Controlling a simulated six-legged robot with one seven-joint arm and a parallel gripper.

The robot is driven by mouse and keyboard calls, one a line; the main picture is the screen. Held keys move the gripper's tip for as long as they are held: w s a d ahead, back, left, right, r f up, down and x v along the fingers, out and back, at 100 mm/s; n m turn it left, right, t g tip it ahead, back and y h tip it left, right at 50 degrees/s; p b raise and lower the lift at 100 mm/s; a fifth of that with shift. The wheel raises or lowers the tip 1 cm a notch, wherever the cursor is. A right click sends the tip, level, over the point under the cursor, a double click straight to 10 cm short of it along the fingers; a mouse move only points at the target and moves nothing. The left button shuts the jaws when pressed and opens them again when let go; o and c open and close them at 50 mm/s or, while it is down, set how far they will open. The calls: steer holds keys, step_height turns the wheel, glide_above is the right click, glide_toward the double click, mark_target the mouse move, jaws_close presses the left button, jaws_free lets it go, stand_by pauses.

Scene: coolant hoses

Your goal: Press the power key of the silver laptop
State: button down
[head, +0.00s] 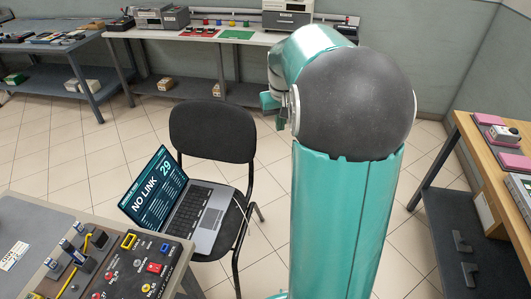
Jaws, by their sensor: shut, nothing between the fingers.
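The silver laptop (204,241) stands open on the seat of a black chair, left of my arm. Its lit screen (153,193) reads "NO LINK" and "29" with smaller lines of text. The dark keyboard (189,208) faces up to the right of the screen. The power key is too small to make out. No part of my arm appears to touch the laptop.
The black chair (212,133) has its backrest behind the laptop. A pale cable (244,213) runs by the laptop's right side. A control panel bench (120,270) is at front left. A wooden bench (487,165) stands at right. Tiled floor (55,150) is open at left.

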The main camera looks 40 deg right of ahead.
steer(key=s+a+r+n+t, duration=0.1)
steer(key=s+a+r, duration=0.2)
steer(key=a, duration=0.5)
steer(key=s+a+r+n+t, duration=0.1)
steer(key=s+a+r, duration=0.2)
steer(key=a, duration=0.4)
steer(key=s+a+f+n+t+y, duration=0.1)
steer(key=s+a+n+t, duration=0.1)
steer(key=s+a, duration=1)
steer(key=shift+a, duration=0.5)
